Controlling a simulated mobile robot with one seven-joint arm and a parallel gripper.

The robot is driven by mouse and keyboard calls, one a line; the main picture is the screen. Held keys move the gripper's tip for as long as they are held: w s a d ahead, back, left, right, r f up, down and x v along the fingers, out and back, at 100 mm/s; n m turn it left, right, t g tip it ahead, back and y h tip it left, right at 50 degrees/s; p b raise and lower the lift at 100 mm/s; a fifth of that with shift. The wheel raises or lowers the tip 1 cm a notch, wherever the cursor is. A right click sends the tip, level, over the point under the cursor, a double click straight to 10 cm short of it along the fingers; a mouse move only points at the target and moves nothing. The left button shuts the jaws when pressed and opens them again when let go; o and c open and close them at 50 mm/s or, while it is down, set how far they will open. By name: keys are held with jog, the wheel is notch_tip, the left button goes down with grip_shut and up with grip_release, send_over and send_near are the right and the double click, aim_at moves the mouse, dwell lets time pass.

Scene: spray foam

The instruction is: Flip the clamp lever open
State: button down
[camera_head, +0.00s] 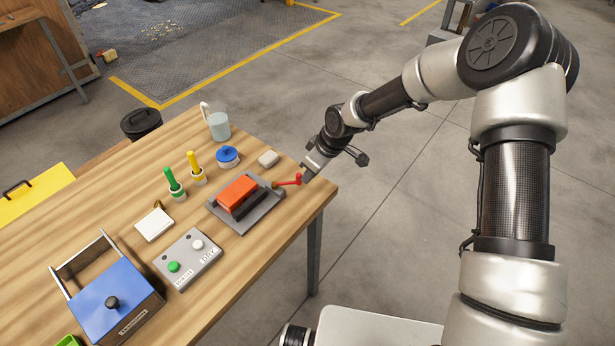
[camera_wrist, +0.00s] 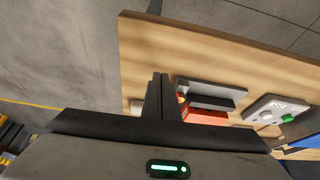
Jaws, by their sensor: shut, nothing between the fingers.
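The clamp's grey base plate (camera_head: 232,226) lies near the right end of the wooden table. An orange block (camera_head: 237,190) and a black bar (camera_head: 250,206) sit on the plate. The red clamp lever (camera_head: 289,182) sticks out from the plate's right side toward my gripper. My gripper (camera_head: 307,174) is shut and empty, right at the lever's outer end; I cannot tell whether it touches. In the wrist view the shut fingers (camera_wrist: 160,96) stand beside the clamp plate (camera_wrist: 226,88), and the lever is mostly hidden behind them.
A button box (camera_head: 188,258), a blue-lidded box (camera_head: 113,305), a white pad (camera_head: 154,225), green (camera_head: 174,186) and yellow (camera_head: 196,170) handled tools, a blue-lidded pot (camera_head: 227,156), a pale block (camera_head: 268,159) and a jug (camera_head: 219,126) stand on the table. Free floor lies beyond the table's right edge.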

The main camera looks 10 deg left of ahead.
jog(key=shift+w+a+f+b, duration=0.1)
jog(key=shift+w+a+b, duration=0.15)
jog(key=shift+w, duration=0.35)
jog(key=shift+w+a+b, duration=0.15)
jog(key=shift+w+a, duration=0.05)
jog(key=shift+w, duration=0.4)
jog(key=w+n, duration=0.1)
jog(key=w+a+n+g+b, duration=0.1)
jog(key=shift+n, duration=0.3)
jog(key=shift+s, duration=0.1)
jog(key=shift+s+a, duration=0.1)
jog(key=shift+s, duration=0.05)
jog(key=shift+s+a, duration=0.4)
jog(key=shift+s, duration=0.2)
jog(key=shift+d, duration=0.2)
